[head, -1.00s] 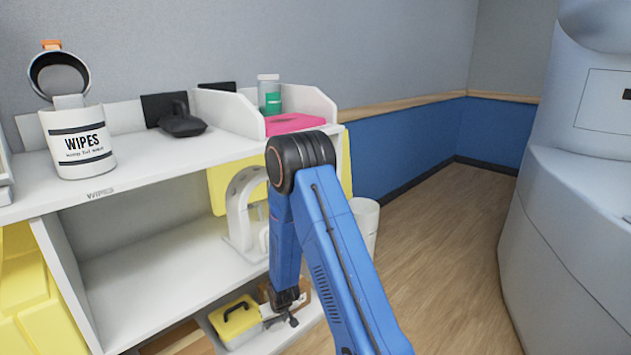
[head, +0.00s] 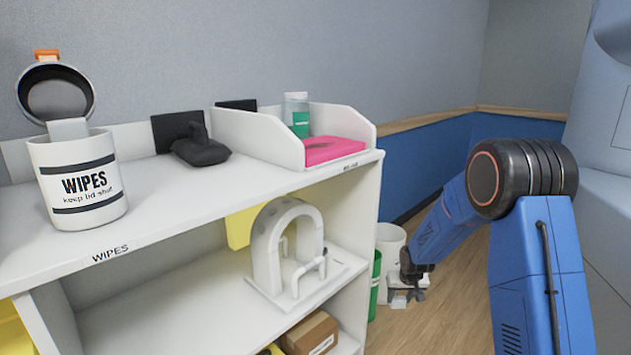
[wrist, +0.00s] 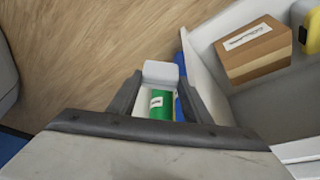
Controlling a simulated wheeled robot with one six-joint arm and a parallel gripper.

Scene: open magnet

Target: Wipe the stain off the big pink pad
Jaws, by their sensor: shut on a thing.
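A pink pad (head: 332,150) lies in a white open-fronted tray on the shelf top in the head view. My gripper (head: 412,286) hangs low to the right of the shelf, in front of a white bin. It is shut on a small white wipe (wrist: 161,72), which shows between the fingers in the wrist view. The WIPES tub (head: 82,185) stands at the left of the shelf top with its lid up and a white wipe sticking out.
A bottle with a green label (head: 297,115) stands behind the pad. A black object (head: 200,148) sits left of the tray. A white arch-shaped coil (head: 288,245) and a cardboard box (head: 310,333) are on lower shelves.

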